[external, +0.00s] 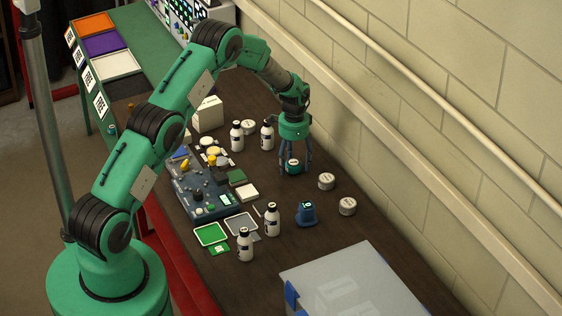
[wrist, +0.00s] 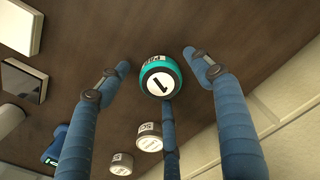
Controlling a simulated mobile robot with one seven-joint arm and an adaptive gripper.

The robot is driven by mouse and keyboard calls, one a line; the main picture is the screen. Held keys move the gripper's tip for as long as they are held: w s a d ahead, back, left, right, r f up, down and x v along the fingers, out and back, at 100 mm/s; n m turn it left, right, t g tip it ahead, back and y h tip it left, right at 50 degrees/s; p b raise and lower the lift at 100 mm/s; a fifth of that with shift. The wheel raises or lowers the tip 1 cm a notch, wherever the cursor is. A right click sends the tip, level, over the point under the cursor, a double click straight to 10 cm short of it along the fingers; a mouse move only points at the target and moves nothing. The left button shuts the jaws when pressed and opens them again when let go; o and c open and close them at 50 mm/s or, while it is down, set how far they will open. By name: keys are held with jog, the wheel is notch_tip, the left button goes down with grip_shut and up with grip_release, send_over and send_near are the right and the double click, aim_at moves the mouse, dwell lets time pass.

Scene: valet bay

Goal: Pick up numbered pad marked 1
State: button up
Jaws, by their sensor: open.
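The numbered pad marked 1 (wrist: 160,80) is a small round teal piece with a white top bearing a black 1. In the wrist view it sits on the dark table between my fingers. In the external view the teal pad (external: 292,166) is partly hidden behind my fingers. My gripper (external: 295,168) points down over it, with its blue fingers around it. In the wrist view my gripper (wrist: 162,82) has its fingers spread, with gaps between the side fingers and the pad. Whether the third finger touches the pad, I cannot tell.
Round grey-white tins (external: 326,181) and (external: 347,206) stand right of my gripper, with a blue device (external: 306,214) nearby. White bottles (external: 237,137) stand left and in front. A control board (external: 190,185) lies left. A translucent box (external: 350,285) is in front; the wall is right.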

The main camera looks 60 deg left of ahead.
jog(key=shift+f, duration=0.3)
dwell(0.4)
jog(key=c, duration=1)
